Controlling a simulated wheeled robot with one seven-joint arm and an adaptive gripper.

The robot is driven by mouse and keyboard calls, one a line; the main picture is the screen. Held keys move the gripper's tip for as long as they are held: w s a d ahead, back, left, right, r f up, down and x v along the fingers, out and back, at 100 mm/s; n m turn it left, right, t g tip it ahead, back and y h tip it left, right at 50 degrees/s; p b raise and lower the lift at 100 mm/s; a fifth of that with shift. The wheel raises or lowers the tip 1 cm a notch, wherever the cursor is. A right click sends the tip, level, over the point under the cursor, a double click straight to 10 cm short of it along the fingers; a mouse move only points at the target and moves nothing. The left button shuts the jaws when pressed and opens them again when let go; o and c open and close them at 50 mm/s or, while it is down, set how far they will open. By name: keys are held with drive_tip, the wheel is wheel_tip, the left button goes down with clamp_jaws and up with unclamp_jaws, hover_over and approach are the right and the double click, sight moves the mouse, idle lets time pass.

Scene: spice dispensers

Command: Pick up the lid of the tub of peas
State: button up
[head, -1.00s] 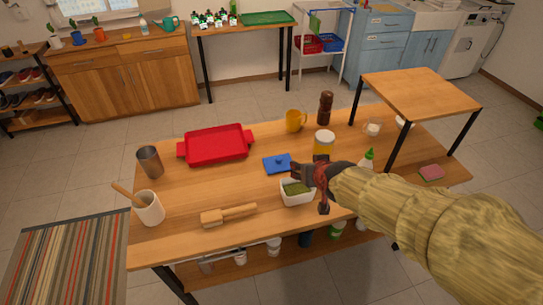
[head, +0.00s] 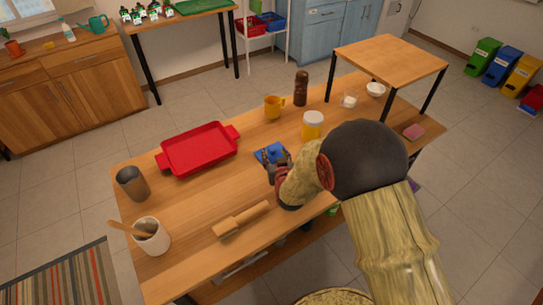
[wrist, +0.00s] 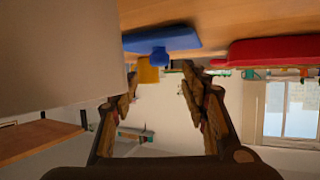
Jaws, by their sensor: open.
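The blue lid (head: 268,151) lies on the wooden table, right of the red tray, with its knob upward. In the wrist view the picture is upside down, and the blue lid (wrist: 165,40) with its knob shows ahead of the fingers. My gripper (head: 277,168) is low over the table at the lid's near side, and my arm covers part of that area. The gripper also shows in the wrist view (wrist: 160,88), with its two fingers apart and nothing between them. The white tub of peas is hidden behind my arm in the head view. A large pale surface (wrist: 55,55), probably its wall, fills the wrist view's left.
The red tray (head: 198,149) is left of the lid. A yellow-labelled jar (head: 312,126), a yellow mug (head: 274,106) and a brown grinder (head: 301,88) stand behind.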

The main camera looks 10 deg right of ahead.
sight(272, 149)
drive_tip(key=x, duration=0.2)
drive_tip(key=b+x, duration=0.1)
drive_tip(key=x, duration=0.1)
drive_tip(key=shift+f, duration=0.25)
drive_tip(key=shift+s, duration=0.1)
drive_tip(key=shift+c, duration=0.8)
clamp_jaws()
